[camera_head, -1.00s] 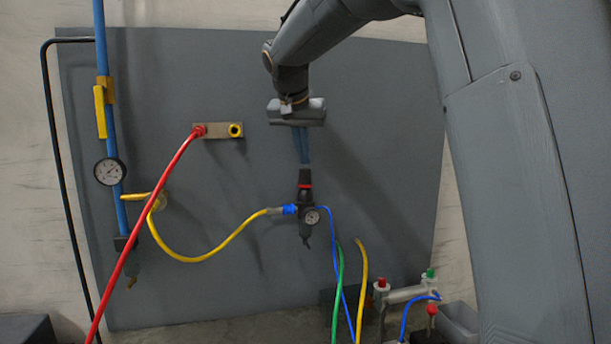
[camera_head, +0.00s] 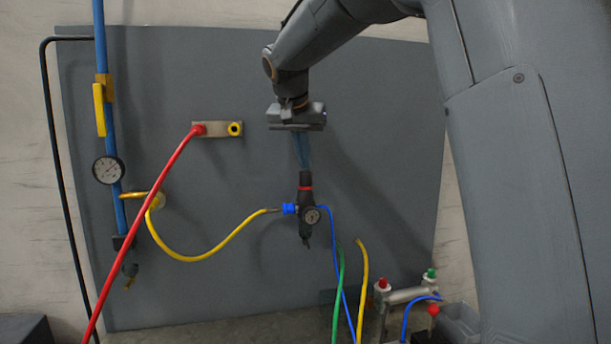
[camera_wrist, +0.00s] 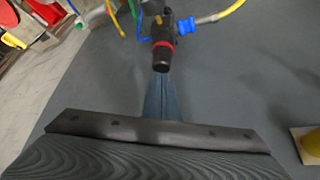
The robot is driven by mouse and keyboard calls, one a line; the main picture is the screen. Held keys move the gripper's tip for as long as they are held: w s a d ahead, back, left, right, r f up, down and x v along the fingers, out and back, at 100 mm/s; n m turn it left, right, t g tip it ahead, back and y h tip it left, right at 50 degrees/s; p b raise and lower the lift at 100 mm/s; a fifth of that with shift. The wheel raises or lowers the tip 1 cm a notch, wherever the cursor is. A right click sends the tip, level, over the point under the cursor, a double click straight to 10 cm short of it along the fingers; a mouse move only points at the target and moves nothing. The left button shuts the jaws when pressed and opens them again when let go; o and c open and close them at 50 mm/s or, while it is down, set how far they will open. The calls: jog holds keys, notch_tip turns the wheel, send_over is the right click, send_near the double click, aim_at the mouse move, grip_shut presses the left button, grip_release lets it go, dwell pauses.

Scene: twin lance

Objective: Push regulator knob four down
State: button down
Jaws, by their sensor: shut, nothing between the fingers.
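The regulator is mounted on the grey panel in the head view, with its black knob (camera_head: 305,180) on top, a red ring below the knob and a small round gauge (camera_head: 312,215) on the body. My gripper (camera_head: 305,166) points down from above, its blue fingers shut and empty, tips right at the top of the knob. In the wrist view the knob (camera_wrist: 162,60) and its red ring show just beyond the shut fingertips (camera_wrist: 167,78). I cannot tell whether the tips touch the knob. No number is readable on it.
A yellow hose (camera_head: 205,257) joins the regulator's left side by a blue fitting; a blue hose (camera_head: 333,240) leaves on the right. A red hose (camera_head: 150,220) runs from a manifold (camera_head: 217,129). A blue pipe with a gauge (camera_head: 108,170) stands left. Panel space right of the regulator is clear.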

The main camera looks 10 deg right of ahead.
jog(key=shift+r+p, duration=2.45)
jog(key=shift+r, duration=0.6)
